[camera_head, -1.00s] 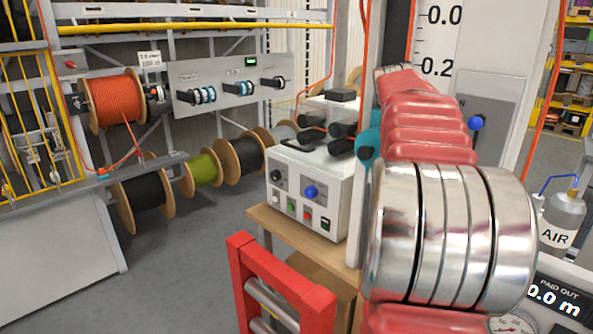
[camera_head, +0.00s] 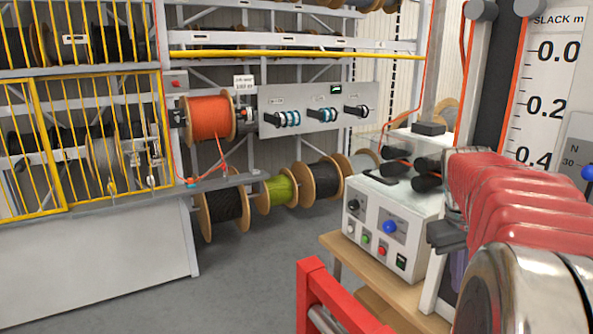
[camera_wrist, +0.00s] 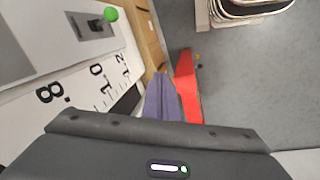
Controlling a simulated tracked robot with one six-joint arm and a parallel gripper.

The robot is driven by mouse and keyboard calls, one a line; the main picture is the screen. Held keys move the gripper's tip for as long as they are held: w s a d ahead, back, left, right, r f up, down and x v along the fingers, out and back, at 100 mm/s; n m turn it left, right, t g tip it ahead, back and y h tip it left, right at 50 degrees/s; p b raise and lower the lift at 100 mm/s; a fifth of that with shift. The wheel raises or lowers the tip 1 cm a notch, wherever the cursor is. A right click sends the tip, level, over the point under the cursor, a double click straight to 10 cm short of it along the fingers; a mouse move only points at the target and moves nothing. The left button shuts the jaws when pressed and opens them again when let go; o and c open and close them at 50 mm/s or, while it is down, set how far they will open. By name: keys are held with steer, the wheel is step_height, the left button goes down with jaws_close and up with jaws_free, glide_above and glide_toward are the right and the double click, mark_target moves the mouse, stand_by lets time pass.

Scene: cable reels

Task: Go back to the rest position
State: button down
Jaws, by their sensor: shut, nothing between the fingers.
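My red and chrome arm fills the right of the head view. My gripper (camera_head: 457,272) hangs at its far end, with a dark body and purple-grey fingers partly hidden by the arm. In the wrist view my gripper's fingers (camera_wrist: 163,98) are together and hold nothing. They point down past the white scale board (camera_wrist: 62,95) on the left. An orange cable reel (camera_head: 208,118) sits on the rack, clear of my gripper.
A white control box (camera_head: 395,225) stands on a wooden bench (camera_head: 345,250) left of my gripper. A red frame (camera_head: 312,285) stands in front. A yellow cage (camera_head: 50,150) is at left. Green (camera_head: 277,192) and black reels (camera_head: 222,207) line the rack's foot. Grey floor (camera_head: 255,270) is open.

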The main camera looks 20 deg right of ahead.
steer(key=s+a+f+n+t+y, duration=0.1)
steer(key=a+f+t, duration=0.1)
steer(key=a, duration=1.6)
steer(key=s+a+f+n+t+y, duration=0.1)
steer(key=s+a+f+n+t, duration=0.1)
steer(key=a, duration=1.6)
steer(key=shift+s+f+n+t, duration=0.15)
steer(key=shift+f+n+t, duration=0.25)
steer(key=shift+t, duration=0.6)
steer(key=shift+f, duration=0.1)
